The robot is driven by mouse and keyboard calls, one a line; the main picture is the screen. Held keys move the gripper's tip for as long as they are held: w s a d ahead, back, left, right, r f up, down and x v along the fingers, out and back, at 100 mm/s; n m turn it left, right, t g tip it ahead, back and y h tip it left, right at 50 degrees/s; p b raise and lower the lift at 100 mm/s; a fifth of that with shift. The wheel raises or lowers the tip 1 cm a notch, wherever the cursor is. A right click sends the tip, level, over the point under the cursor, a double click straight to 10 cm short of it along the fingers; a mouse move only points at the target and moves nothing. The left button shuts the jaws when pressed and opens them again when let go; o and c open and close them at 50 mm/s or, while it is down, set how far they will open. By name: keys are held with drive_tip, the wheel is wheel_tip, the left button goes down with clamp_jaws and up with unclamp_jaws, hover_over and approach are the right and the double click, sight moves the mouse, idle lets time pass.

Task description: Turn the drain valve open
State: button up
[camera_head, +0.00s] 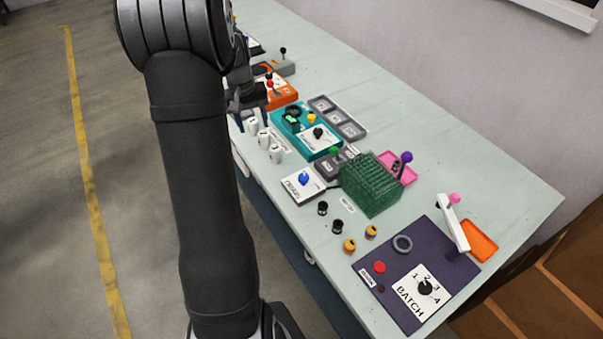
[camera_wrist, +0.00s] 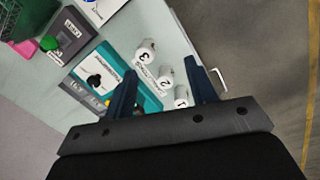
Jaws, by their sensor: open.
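I cannot tell from the labels which control is the drain valve. A green knob (camera_head: 334,151) sits on a dark grey box; it also shows in the wrist view (camera_wrist: 49,43), at upper left. A black knob (camera_head: 318,132) sits on a white plate on the teal panel (camera_head: 283,121); in the wrist view the knob (camera_wrist: 95,80) is left of my fingers. A blue knob (camera_head: 304,178) stands on a white plate. My gripper (camera_wrist: 160,58) is open and empty, its fingers over three white numbered cylinders (camera_wrist: 147,50). In the head view my arm hides part of it.
A green rack (camera_head: 371,185) stands mid-table, with a purple-topped lever (camera_head: 406,157) behind it. A dark BATCH panel (camera_head: 413,270) is at the near end. An orange box (camera_head: 277,91) and a grey tray (camera_head: 338,117) are farther back. The table's right strip is clear.

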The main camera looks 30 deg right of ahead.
drive_tip(key=s+d+r+n+g+h, duration=0.25)
drive_tip(key=s+n, duration=0.55)
drive_tip(key=n, duration=0.5)
approach(303, 177)
drive_tip(key=x, duration=0.8)
drive_tip(key=shift+d+f, duration=0.1)
drive_tip(key=shift+f, duration=0.1)
drive_tip(key=c, duration=0.9)
drive_tip(key=shift+c, duration=0.2)
